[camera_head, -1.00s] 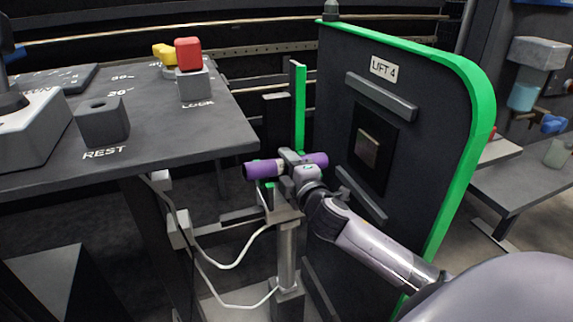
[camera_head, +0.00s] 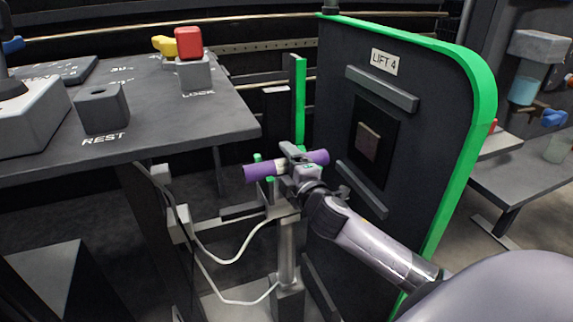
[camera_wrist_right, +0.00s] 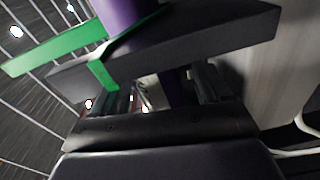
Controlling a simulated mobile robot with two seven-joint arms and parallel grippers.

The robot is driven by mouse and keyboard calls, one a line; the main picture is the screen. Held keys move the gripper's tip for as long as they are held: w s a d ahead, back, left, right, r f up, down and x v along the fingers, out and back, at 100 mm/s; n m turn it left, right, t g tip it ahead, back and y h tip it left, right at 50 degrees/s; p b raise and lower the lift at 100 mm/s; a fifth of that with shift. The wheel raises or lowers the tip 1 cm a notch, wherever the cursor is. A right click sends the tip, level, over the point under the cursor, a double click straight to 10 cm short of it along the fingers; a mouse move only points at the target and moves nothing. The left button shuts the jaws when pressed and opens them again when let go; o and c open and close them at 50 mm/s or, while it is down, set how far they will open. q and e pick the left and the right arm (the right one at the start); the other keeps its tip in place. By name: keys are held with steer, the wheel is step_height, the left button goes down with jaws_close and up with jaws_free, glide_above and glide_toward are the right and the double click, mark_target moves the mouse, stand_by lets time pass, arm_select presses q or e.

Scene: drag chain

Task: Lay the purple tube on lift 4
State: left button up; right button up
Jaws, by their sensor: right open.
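The purple tube (camera_head: 260,171) lies roughly level beside the lift 4 panel, above a grey post. It appears to rest at the lift's green-tipped holder (camera_head: 257,158), though my gripper hides the contact. My right gripper (camera_head: 293,160) is open around the tube's middle. In the right wrist view the tube (camera_wrist_right: 174,84) runs between the spread fingers of the gripper (camera_wrist_right: 165,95). A dark bar with a green bracket (camera_wrist_right: 102,72) crosses in front of the tube there. The lift 4 sign (camera_head: 384,62) is on the green-edged panel. My left gripper is out of view.
A grey bench (camera_head: 190,125) with a REST block (camera_head: 102,108) and a red-topped LOCK block (camera_head: 194,75) stands at the left. A green upright (camera_head: 300,105) rises behind the tube. White cables (camera_head: 235,260) hang below the holder.

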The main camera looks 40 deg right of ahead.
steer(key=shift+s+a, duration=0.1)
steer(key=shift+s, duration=0.35)
arm_select(q)
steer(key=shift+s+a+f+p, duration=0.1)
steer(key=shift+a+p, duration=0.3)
steer(key=shift+p, duration=0.1)
arm_select(e)
steer(key=s+a, duration=0.1)
steer(key=s, duration=0.5)
steer(key=shift+r, duration=0.15)
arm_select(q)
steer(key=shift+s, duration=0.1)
